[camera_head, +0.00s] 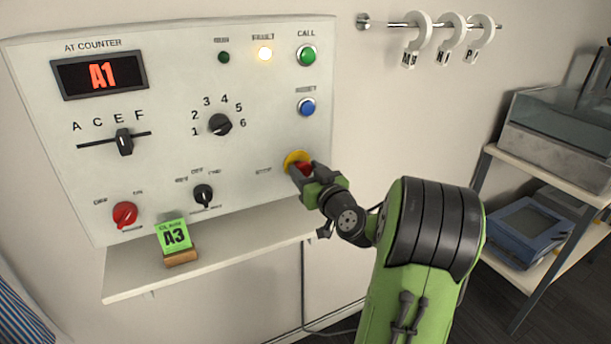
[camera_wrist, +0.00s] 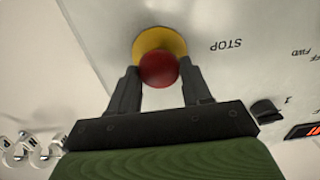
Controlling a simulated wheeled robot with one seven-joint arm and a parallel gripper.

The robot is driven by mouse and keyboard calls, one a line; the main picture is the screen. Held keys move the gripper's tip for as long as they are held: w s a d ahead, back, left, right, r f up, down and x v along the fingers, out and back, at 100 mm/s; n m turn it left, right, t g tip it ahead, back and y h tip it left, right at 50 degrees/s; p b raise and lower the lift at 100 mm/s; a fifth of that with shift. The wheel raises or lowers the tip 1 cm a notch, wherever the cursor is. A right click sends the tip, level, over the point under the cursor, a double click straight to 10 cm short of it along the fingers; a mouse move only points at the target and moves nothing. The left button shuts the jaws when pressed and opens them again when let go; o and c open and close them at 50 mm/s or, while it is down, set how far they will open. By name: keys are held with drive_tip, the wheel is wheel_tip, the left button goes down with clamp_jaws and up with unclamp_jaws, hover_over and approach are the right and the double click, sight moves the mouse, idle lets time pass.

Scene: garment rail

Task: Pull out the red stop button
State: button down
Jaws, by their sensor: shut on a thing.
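The red stop button (camera_wrist: 159,70) sits on a yellow ring (camera_wrist: 160,41) beside the word STOP in the wrist view. In the head view, the yellow ring (camera_head: 296,158) is at the lower right of the white control panel (camera_head: 160,115), and the red button (camera_head: 305,168) is partly hidden by my gripper. My gripper (camera_head: 302,174) is at the button, with its two fingers shut on it. In the wrist view, my gripper (camera_wrist: 162,82) has one finger on each side of the red button.
A rail with hooks (camera_head: 419,33) and a shelf (camera_head: 549,175) are at right.

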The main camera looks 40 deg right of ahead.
drive_tip(key=shift+f, duration=0.15)
drive_tip(key=c, duration=0.8)
unclamp_jaws()
drive_tip(key=shift+s, duration=0.1)
drive_tip(key=shift+o, duration=1.4)
drive_tip(key=shift+s, duration=0.1)
drive_tip(key=b+v, duration=0.4)
drive_tip(key=v, duration=1.1)
drive_tip(key=shift+s+a+r+b, duration=0.2)
drive_tip(key=shift+s+b, duration=0.15)
drive_tip(key=shift+b, duration=0.05)
